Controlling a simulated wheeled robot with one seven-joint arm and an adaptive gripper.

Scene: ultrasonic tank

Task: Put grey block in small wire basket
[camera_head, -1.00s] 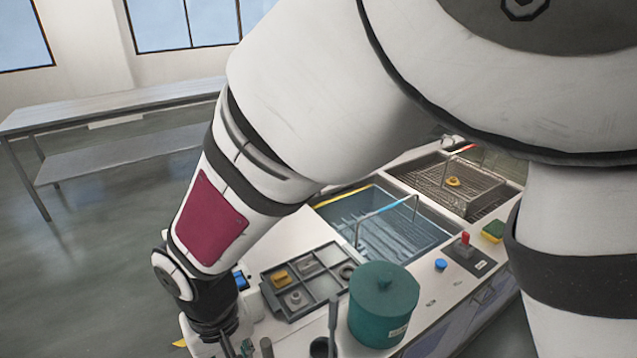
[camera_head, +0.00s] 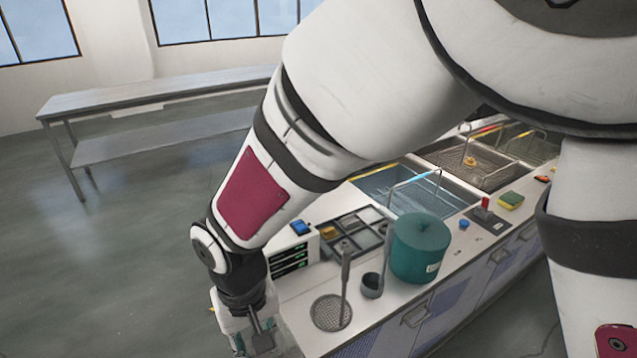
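A compartment tray (camera_head: 374,240) on the counter holds a yellow block and several small grey pieces; I cannot tell surely which piece is the grey block. Wire baskets with raised handles sit in the tanks. One is in the blue-water tank (camera_head: 372,186), and another wire basket (camera_head: 493,181) holds a small yellow piece in the tank to its right. I cannot tell which is the small one. My gripper (camera_head: 252,344) hangs low at the counter's left end, left of and apart from the tray. Its fingertips are partly cut off by the frame's bottom edge.
A teal lidded pot (camera_head: 419,250) stands right of the tray. A ladle (camera_head: 372,287) and a round strainer (camera_head: 328,314) with an upright handle are in front. A control box (camera_head: 290,261) is left of the tray. A steel bench (camera_head: 150,102) stands behind open floor.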

